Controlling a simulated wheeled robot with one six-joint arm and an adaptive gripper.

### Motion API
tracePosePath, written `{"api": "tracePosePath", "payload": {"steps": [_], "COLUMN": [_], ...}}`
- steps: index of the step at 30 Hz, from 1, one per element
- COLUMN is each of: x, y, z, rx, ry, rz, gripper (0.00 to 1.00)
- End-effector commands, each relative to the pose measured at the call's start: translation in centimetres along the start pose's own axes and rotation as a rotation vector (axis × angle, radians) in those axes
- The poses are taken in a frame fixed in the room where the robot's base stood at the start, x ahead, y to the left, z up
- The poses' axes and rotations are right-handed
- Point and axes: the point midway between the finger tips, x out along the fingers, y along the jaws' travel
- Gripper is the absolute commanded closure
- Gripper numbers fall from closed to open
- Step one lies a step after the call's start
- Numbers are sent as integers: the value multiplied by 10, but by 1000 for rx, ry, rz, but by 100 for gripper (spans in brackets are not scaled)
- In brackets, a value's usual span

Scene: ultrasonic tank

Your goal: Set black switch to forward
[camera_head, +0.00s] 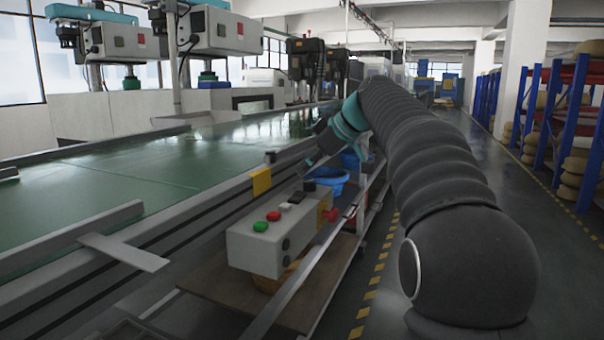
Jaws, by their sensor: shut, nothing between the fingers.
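A grey control box (268,242) is fixed along the side of the conveyor. Its top carries a green button (260,226), a red button (273,216), a white button (285,207) and a black switch (297,197). A round black knob (309,185) stands just behind the switch. I cannot tell which way the switch is set. My gripper (309,166) is shut and empty, pointing down to the left, above and behind the box. It appears apart from the switch, though the depth gap is hard to judge. My arm comes in from the right.
The green conveyor (150,172) with its metal side rail runs along the left. Blue bins (328,178) stand on a shelf behind the box. The aisle at right is clear, with blue racks (560,130) beyond.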

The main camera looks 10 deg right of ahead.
Motion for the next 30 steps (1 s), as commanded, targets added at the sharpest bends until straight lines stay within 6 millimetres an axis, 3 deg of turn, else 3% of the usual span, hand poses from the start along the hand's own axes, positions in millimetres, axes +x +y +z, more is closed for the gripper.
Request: {"api": "tracePosePath", "payload": {"steps": [6,12,30], "x": [-44,-68,-75], "y": [1,1,4], "z": [2,2,5], "rx": [2,3,1], "ry": [0,0,1], "rz": [5,3,2], "gripper": [100,100,100]}}
